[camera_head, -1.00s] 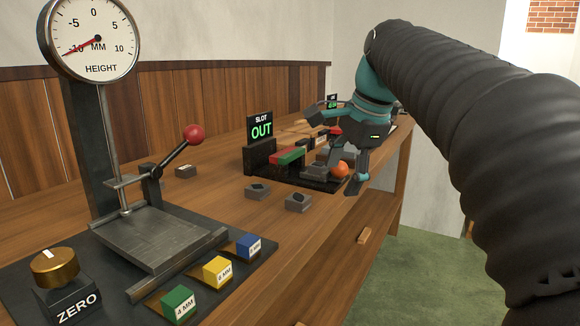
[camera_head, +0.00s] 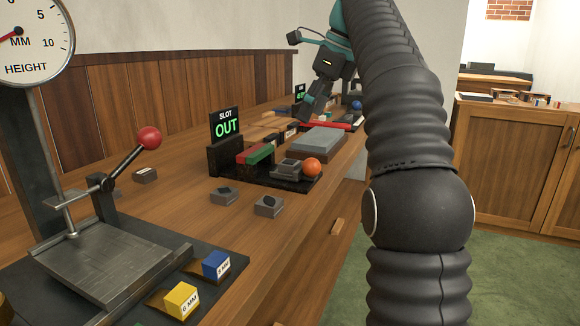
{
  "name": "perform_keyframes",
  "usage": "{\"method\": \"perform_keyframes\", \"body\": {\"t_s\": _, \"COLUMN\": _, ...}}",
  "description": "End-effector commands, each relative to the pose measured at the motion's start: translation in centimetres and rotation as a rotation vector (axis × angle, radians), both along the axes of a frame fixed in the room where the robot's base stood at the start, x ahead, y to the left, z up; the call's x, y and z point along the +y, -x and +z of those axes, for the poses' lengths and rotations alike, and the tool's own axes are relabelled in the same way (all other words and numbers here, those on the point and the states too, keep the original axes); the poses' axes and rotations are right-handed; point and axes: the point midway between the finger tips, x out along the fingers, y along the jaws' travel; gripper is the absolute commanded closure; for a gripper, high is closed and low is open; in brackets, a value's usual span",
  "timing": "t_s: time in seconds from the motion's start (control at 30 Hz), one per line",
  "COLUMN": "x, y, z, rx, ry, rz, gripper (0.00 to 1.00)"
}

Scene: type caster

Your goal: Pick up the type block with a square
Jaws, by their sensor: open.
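Small grey type blocks with dark faces lie on the bench. One block (camera_head: 224,195) and another block (camera_head: 268,205) lie side by side in front of the slot fixture (camera_head: 263,181). A third block (camera_head: 146,175) lies farther left by the gauge. A grey block (camera_head: 287,168) sits on the fixture beside an orange ball. The marks are too small for me to tell which is a square. My gripper (camera_head: 299,77) is open and empty, above the far part of the bench, behind and above the fixture, apart from the blocks.
The height gauge (camera_head: 103,262) with a red-knobbed lever (camera_head: 149,138) stands at the left front. A blue block (camera_head: 216,265) and a yellow block (camera_head: 181,301) sit beside it. The slot sign (camera_head: 226,126) reads OUT. A grey slab (camera_head: 318,140) lies behind the fixture.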

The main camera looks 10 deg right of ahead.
Motion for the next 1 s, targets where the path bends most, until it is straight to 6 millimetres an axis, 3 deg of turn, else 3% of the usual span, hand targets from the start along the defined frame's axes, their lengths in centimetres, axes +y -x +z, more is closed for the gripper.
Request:
{"method": "perform_keyframes", "body": {"t_s": 0.5, "x": 1.7, "y": -1.3, "z": -5.6, "rx": 0.002, "ry": 0.001, "rz": 0.001, "gripper": 0.29}}
{"method": "perform_keyframes", "body": {"t_s": 0.77, "x": 2.1, "y": -1.7, "z": -7.0, "rx": 0.000, "ry": 0.002, "rz": 0.000, "gripper": 0.29}}
{"method": "perform_keyframes", "body": {"t_s": 1.0, "x": 3.2, "y": -2.4, "z": -9.9, "rx": 0.002, "ry": 0.002, "rz": 0.000, "gripper": 0.29}}
